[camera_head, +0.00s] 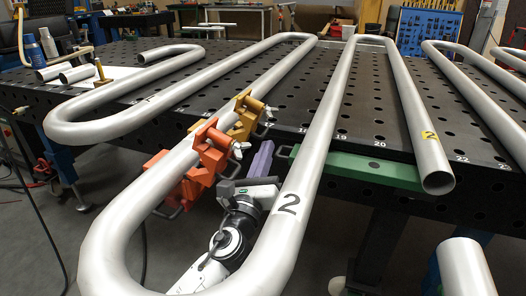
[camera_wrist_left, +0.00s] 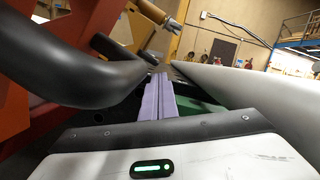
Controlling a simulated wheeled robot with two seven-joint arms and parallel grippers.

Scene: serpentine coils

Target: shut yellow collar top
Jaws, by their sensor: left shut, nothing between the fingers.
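The yellow collar (camera_head: 245,116) sits at the table's front edge on the serpentine pipe, just beyond the orange collar (camera_head: 205,158). Its parts are small, and I cannot tell how far its top is open. My left gripper (camera_head: 263,158) has purple fingers, shut and empty. It is to the right of both collars, between two pipe runs, and points toward the table. The purple fingers (camera_wrist_left: 158,98) also show in the left wrist view. There, the orange collar (camera_wrist_left: 50,45) fills the left, and a tan-yellow part (camera_wrist_left: 140,25) shows beyond. My right gripper is not in view.
A black handle (camera_wrist_left: 75,70) crosses close at left in the wrist view. A green bar (camera_head: 365,169) lies along the perforated table's (camera_head: 385,120) front edge.

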